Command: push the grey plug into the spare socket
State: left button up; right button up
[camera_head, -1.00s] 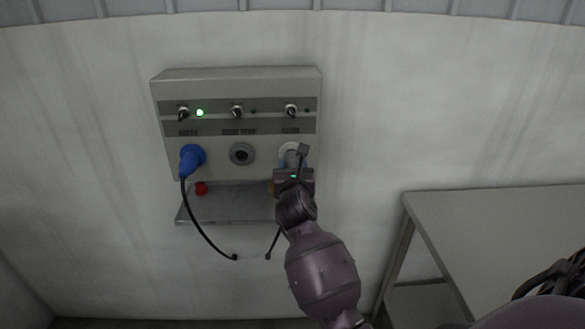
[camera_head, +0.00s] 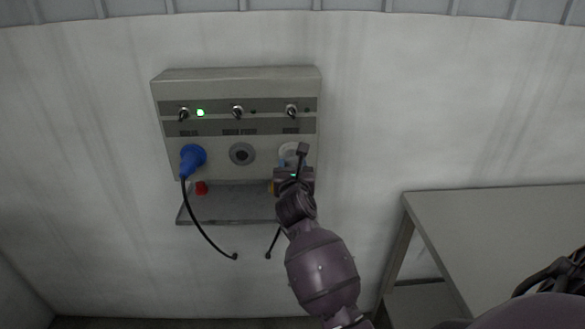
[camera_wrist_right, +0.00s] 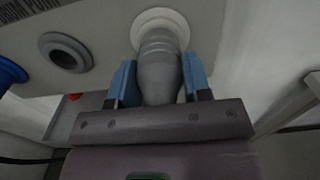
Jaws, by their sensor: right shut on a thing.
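The grey plug (camera_wrist_right: 160,72) is held between the two blue fingers of my right gripper (camera_wrist_right: 160,84). In the wrist view its front end meets the pale round spare socket (camera_wrist_right: 160,18); how deep it sits inside I cannot tell. In the head view my right gripper (camera_head: 292,168) is in front of the right end of the wall panel, just below the white rim of the spare socket (camera_head: 289,148), and hides the plug. A black cord hangs below the gripper. My left gripper is not in view.
The grey panel (camera_head: 235,78) has several switches and a lit green lamp (camera_head: 200,112). A blue plug (camera_head: 192,159) sits at its left; the middle socket (camera_head: 242,153) is empty. A shelf (camera_head: 232,206) below holds a red item (camera_head: 201,188). A table (camera_head: 500,225) stands at right.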

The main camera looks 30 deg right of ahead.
jog(key=o, duration=1.3)
jog(key=v, duration=1)
jog(key=shift+s+a+f, duration=0.1)
jog(key=shift+s+a, duration=0.1)
jog(key=shift+s, duration=0.05)
